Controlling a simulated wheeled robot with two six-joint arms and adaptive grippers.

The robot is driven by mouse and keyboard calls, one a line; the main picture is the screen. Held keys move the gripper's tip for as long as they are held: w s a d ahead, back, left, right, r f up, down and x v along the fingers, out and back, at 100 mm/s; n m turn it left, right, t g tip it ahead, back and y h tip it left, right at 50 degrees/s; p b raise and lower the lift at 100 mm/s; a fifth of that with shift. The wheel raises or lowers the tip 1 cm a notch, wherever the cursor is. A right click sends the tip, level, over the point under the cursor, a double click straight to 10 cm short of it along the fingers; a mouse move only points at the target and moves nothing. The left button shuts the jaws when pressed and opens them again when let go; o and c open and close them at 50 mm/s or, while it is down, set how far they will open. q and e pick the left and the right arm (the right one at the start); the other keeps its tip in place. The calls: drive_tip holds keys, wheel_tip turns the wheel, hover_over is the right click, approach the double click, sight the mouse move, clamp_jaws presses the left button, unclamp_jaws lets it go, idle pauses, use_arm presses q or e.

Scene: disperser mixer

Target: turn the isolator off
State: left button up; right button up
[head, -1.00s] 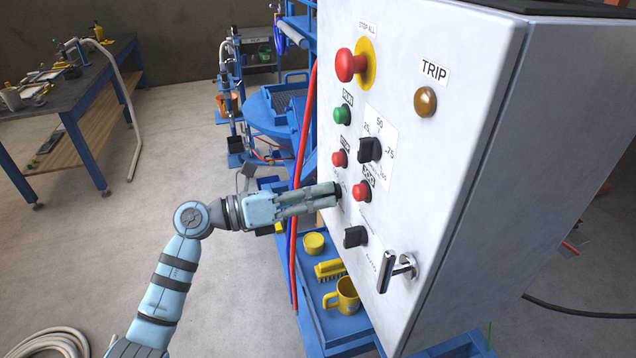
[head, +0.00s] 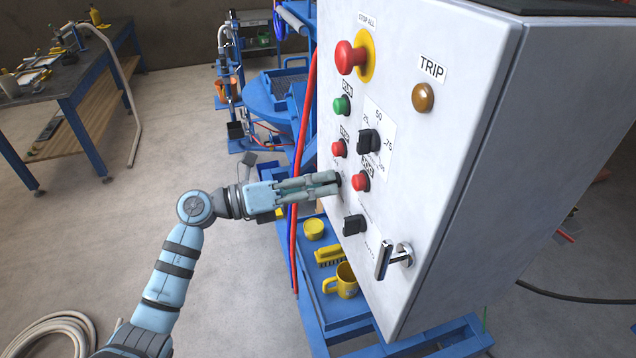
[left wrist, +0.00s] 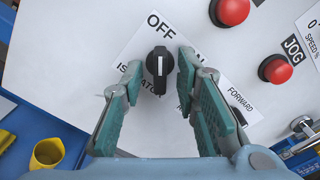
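The isolator knob (left wrist: 160,68) is black with a white mark, on a white label plate on the cabinet front. Its mark stands upright in the left wrist view, in line with the word OFF above it; the ON lettering is partly hidden by a finger. My left gripper (left wrist: 158,85) is open, with one teal finger on each side of the knob and visible gaps between. In the head view, my left gripper (head: 337,183) reaches the panel's left edge from the left, and its fingers hide the knob. My right gripper is not in view.
A red button (head: 360,181) sits close right of the fingertips, with another red button (head: 338,148) above. A black selector (head: 354,224) and door handle (head: 391,258) are below. The red emergency stop (head: 350,57) is higher. A red hose (head: 302,140) runs behind the gripper.

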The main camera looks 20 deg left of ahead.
use_arm(q)
drive_tip(key=v, duration=1.2)
